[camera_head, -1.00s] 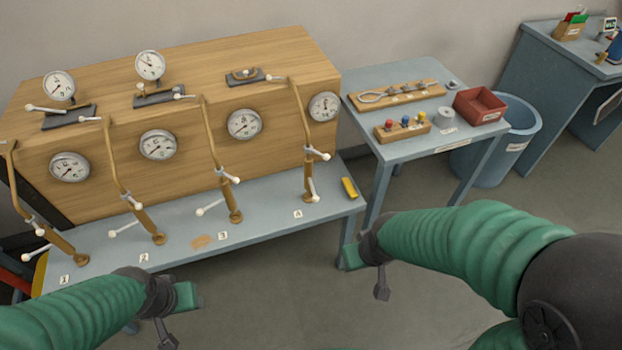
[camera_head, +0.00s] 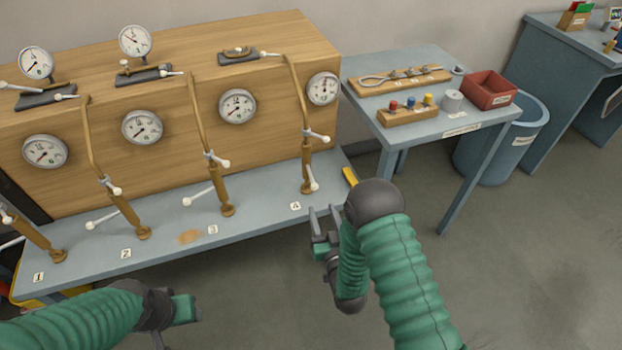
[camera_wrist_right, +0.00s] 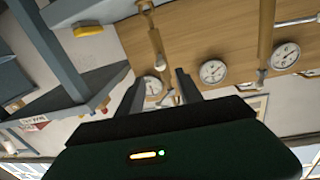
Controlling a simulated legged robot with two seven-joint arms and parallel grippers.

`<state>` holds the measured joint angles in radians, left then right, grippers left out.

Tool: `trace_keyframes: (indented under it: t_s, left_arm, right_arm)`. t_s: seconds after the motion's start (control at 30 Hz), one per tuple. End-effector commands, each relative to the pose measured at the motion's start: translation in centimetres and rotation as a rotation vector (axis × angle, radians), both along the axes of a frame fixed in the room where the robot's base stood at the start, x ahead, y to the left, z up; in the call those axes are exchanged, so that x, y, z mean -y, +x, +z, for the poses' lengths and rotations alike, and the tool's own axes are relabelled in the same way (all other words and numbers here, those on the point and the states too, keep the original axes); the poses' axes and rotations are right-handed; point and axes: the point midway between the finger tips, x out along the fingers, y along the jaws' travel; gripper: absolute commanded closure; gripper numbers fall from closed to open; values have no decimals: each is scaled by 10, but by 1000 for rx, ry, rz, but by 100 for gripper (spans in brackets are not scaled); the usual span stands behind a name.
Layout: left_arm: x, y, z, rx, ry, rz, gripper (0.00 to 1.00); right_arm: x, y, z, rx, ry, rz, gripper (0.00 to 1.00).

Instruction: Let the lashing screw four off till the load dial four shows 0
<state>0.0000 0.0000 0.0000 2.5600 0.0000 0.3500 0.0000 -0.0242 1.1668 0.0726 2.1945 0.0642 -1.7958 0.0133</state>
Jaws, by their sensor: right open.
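Lashing screw four (camera_head: 306,165) is a brass upright with white-tipped handles, standing by the "4" label (camera_head: 295,206) on the bench. A bent brass pipe rises above it. Load dial four (camera_head: 323,88) is the round white gauge on the wooden front, just right of that pipe; its reading is too small to tell. My right gripper (camera_head: 323,212) is open and empty, in front of the bench edge, below and right of the screw, apart from it. The wrist view shows its spread fingers (camera_wrist_right: 160,78) with the screw (camera_wrist_right: 153,35) beyond. My left gripper (camera_head: 188,308) is low; its jaws are unclear.
Similar screws and dials stand to the left, such as dial three (camera_head: 237,106). A side table (camera_head: 440,125) holds a red tray (camera_head: 489,90). A blue bin (camera_head: 522,140) stands behind it.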

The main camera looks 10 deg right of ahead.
Motion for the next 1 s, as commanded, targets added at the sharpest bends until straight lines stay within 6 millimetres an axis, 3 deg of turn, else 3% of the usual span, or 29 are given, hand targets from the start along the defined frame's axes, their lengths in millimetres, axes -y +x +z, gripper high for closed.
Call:
trace_keyframes:
  t_s: [0.3,0.5,0.67,0.9,1.0]
  left_arm:
    - [0,0,-8,0,0,0,55]
    - [0,0,-12,0,0,0,55]
    - [0,0,-13,0,0,0,55]
    - [0,0,-13,0,0,0,55]
    - [0,0,-13,0,0,0,55]
  right_arm:
    - [1,85,0,5,0,-1,57]
    - [2,127,-1,2,-1,-1,57]
    - [2,142,0,-1,-1,0,57]
    - [2,143,0,-1,-1,0,57]
    - [2,143,0,-2,-1,0,68]
